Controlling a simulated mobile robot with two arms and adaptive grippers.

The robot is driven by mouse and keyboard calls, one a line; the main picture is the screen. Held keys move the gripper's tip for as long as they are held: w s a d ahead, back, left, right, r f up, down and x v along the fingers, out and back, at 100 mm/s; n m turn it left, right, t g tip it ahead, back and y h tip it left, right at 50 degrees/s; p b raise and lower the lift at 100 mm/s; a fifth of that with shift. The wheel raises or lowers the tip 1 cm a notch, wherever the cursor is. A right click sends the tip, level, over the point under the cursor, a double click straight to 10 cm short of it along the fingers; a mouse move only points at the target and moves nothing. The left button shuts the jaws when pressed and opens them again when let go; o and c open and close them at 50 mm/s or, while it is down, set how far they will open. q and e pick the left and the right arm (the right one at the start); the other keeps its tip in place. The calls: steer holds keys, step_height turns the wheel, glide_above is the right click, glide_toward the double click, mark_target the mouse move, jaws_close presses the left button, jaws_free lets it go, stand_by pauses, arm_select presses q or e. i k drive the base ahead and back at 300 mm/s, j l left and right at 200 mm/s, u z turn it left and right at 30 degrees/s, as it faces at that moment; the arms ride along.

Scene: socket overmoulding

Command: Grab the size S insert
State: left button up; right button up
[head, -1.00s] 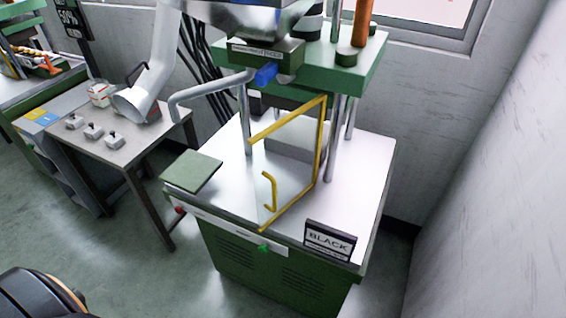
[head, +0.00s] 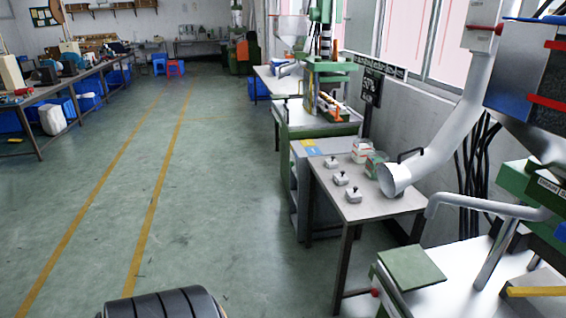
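Neither of my grippers shows in the head view.
Two jars (head: 368,156) and a white duct (head: 395,176) are at the table's back. A green machine with a pad (head: 411,267) stands at the near right. A grey cabinet (head: 310,190) adjoins the table's far side. Open floor (head: 190,200) with yellow lines lies left.

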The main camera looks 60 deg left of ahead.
mark_target(331, 164)
steer(key=u, duration=1.55)
steer(key=i+j+z, duration=0.25)
steer(key=i+j, duration=0.4)
steer(key=i, duration=0.25)
steer(key=i+j+z, duration=0.3)
steer(key=i+j, duration=0.5)
